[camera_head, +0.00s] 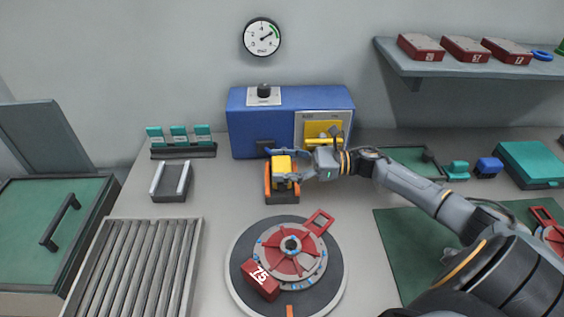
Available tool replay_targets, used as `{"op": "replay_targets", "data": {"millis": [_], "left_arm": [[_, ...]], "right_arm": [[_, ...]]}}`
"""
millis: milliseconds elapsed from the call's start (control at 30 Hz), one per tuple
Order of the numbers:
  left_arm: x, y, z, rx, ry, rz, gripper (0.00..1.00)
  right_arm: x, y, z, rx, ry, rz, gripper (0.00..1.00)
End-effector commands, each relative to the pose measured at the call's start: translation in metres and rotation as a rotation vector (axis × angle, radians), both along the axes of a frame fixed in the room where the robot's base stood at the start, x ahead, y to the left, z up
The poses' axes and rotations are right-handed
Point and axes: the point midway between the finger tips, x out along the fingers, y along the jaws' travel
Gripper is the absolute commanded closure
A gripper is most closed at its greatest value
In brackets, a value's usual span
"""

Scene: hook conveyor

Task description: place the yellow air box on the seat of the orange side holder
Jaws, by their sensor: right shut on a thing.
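The yellow air box (281,166) is at the orange side holder (281,195), in front of the blue machine. My right gripper (289,173) is shut on the yellow air box from its right side. The box appears upright, between the holder's orange sides and above its dark base. I cannot tell whether its underside touches the seat, because the gripper and the holder's sides hide that part. My left gripper is not in view.
The blue machine (275,120) stands just behind the holder. A round turntable (240,285) with a red part is in front. My right arm spans the right side.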

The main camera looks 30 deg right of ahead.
Motion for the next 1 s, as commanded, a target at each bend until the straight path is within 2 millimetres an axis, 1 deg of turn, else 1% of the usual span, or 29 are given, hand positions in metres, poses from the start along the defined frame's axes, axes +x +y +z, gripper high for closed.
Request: {"op": "replay_targets", "data": {"millis": [133,267,300,333,633,767,800,867,1000], "left_arm": [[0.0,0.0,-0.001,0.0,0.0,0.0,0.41],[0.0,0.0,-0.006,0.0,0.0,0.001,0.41],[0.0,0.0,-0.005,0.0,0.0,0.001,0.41],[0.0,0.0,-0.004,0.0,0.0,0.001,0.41],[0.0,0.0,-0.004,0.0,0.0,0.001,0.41],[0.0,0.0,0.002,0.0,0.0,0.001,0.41],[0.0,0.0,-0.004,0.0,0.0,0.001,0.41],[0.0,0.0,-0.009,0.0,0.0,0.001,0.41],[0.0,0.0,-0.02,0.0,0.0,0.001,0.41]], "right_arm": [[0.0,0.0,0.001,0.0,-0.001,0.0,0.72],[0.0,0.0,-0.003,0.0,-0.001,0.0,0.72],[0.0,0.0,-0.003,0.0,0.0,0.0,0.29],[0.0,0.0,-0.002,0.0,0.0,0.0,0.23],[0.0,0.0,-0.002,0.0,0.0,0.0,0.23],[0.0,-0.001,0.003,-0.001,0.001,0.0,0.23],[-0.003,-0.006,-0.002,-0.002,0.001,-0.002,0.23],[-0.009,-0.014,-0.004,-0.003,0.003,-0.002,0.23],[-0.024,-0.04,-0.006,-0.003,0.004,-0.003,0.23]]}}
